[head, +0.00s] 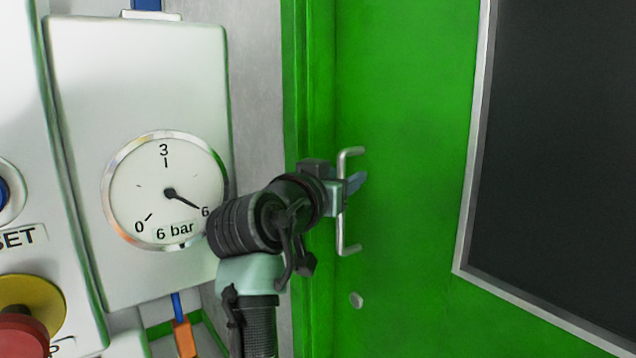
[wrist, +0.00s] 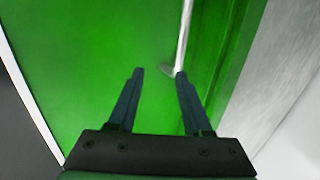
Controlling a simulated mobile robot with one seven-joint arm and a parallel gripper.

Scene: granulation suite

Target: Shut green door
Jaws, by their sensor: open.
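The green door (head: 400,120) fills the right half of the head view and much of the wrist view (wrist: 70,70). It has a dark window with a grey frame. A silver bar handle (head: 344,237) stands upright near the door's left edge. My gripper (head: 355,183) is at the handle's upper half, partly overlapping it. In the wrist view my gripper (wrist: 158,74) is open, with its fingers pointing at the door. The handle (wrist: 184,35) ends close to the right fingertip there; I cannot tell if they touch. Whether the door is fully shut is unclear.
A green frame (head: 300,90) and a grey wall (head: 258,90) lie left of the door. A white panel (head: 140,80) with a round pressure gauge (head: 165,190) stands further left. A red and yellow stop button (head: 25,310) is at the lower left. A small round knob (head: 356,300) sits below the handle.

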